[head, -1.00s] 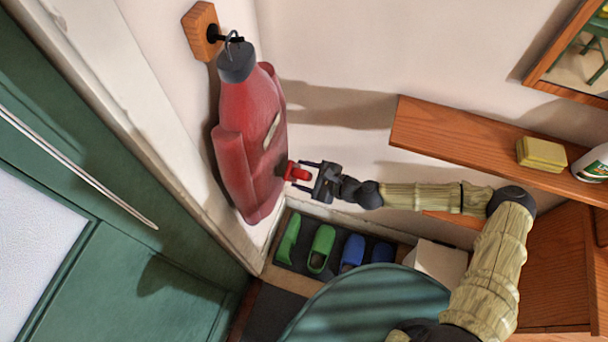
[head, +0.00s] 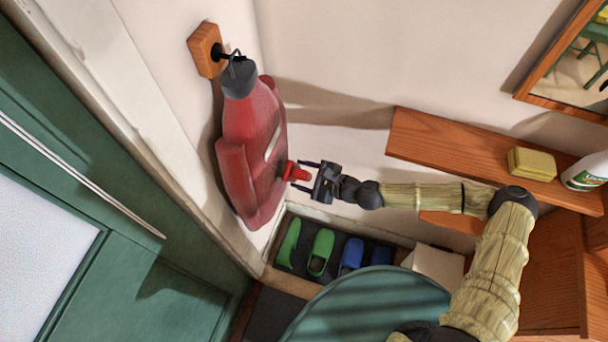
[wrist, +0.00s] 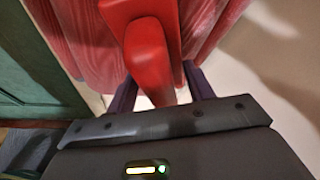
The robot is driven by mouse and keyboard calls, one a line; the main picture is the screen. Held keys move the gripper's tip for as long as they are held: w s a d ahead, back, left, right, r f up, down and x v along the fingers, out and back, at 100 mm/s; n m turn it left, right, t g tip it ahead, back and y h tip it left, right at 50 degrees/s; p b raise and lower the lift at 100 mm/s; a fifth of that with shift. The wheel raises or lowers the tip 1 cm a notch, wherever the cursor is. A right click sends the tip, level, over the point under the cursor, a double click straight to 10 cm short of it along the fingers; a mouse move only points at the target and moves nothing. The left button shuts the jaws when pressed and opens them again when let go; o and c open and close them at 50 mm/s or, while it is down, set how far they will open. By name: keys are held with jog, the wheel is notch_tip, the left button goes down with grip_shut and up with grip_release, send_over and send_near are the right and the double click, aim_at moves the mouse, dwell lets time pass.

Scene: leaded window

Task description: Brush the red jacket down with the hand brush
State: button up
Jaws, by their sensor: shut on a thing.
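The red jacket (head: 252,140) hangs by a loop from a hook on a wooden block (head: 207,48), and has a dark collar and a pale strip down its front. My gripper (head: 304,172) is at the jacket's lower right side, shut on the red handle of the hand brush (head: 291,171). In the wrist view the hand brush (wrist: 148,55) points away from my gripper (wrist: 155,95), its head up against the jacket (wrist: 80,35). The bristles are hidden, and I cannot tell whether they touch the cloth.
Green and blue shoes (head: 320,252) stand on a low rack beneath the jacket. A round green top (head: 370,305) lies below my arm. A wooden shelf (head: 450,150) at right holds a yellow sponge (head: 532,163) and a white bottle (head: 586,172). A green door (head: 110,270) is at left.

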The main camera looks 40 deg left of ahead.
jog(key=shift+r+p, duration=0.85)
jog(key=shift+r, duration=0.7)
jog(key=shift+f, duration=0.1)
jog(key=shift+f, duration=0.2)
jog(key=shift+s+f+b, duration=0.15)
jog(key=shift+f+b, duration=0.7)
jog(key=shift+b, duration=0.05)
jog(key=shift+w+a+f+b, duration=0.1)
jog(key=shift+w+f+b, duration=0.1)
jog(key=shift+f+b, duration=0.7)
jog(key=shift+f, duration=0.1)
jog(key=shift+s, duration=0.15)
